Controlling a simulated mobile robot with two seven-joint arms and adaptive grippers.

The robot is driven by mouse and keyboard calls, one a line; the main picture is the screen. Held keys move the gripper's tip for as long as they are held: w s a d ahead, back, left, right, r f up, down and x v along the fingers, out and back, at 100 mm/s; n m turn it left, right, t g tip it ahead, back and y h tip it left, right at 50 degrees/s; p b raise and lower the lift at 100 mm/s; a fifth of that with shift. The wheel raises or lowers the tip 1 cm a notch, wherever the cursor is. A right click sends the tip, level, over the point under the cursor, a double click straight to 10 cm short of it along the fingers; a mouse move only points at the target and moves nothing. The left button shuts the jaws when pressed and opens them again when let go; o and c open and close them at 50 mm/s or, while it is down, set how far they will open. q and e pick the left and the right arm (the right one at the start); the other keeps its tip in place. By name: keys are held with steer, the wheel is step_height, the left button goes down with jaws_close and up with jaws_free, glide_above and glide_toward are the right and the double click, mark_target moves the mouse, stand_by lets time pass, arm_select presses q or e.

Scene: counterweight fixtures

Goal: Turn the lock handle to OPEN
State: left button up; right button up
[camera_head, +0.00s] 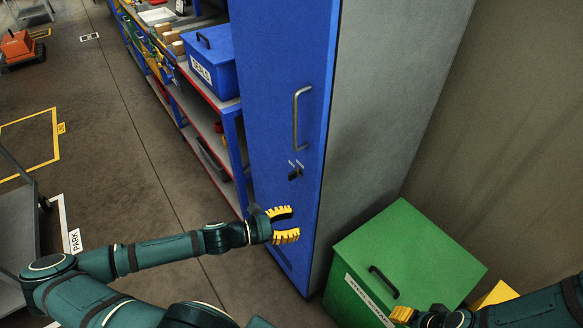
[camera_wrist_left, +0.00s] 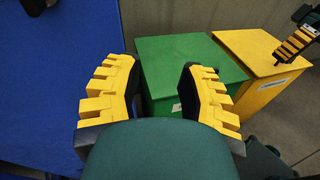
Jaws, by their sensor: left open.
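The blue cabinet door (camera_head: 268,70) stands tall in the middle of the head view and looks closed. A small black lock handle (camera_head: 295,173) sits on it below the long grey pull handle (camera_head: 297,118), with small light marks just above it. The marks are too small to read. My left gripper (camera_head: 293,223) is open and empty, below the lock handle and apart from it. In the left wrist view its yellow fingers (camera_wrist_left: 158,72) are spread, with blue at the left; the lock handle does not show there. My right gripper (camera_head: 402,315) shows only partly.
A green lidded bin (camera_head: 412,255) stands right of the cabinet, beside a yellow bin (camera_wrist_left: 262,60). Shelves with a blue box (camera_head: 213,62) stand left of the cabinet. A grey cart (camera_head: 20,215) is at the left. The floor between is clear.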

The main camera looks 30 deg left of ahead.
mark_target(289, 177)
arm_select(q)
steer(key=s+a+r+n+t+y+p, duration=0.2)
steer(key=a+r+n+t+y, duration=0.3)
steer(key=a, duration=0.6)
steer(key=shift+g+h, duration=0.6)
steer(key=shift+h, duration=0.1)
steer(key=x, duration=1.3)
steer(key=shift+w+r, duration=0.2)
steer(key=shift+r, duration=0.2)
steer(key=shift+o, duration=0.3)
jaws_close()
steer(key=shift+m, duration=0.3)
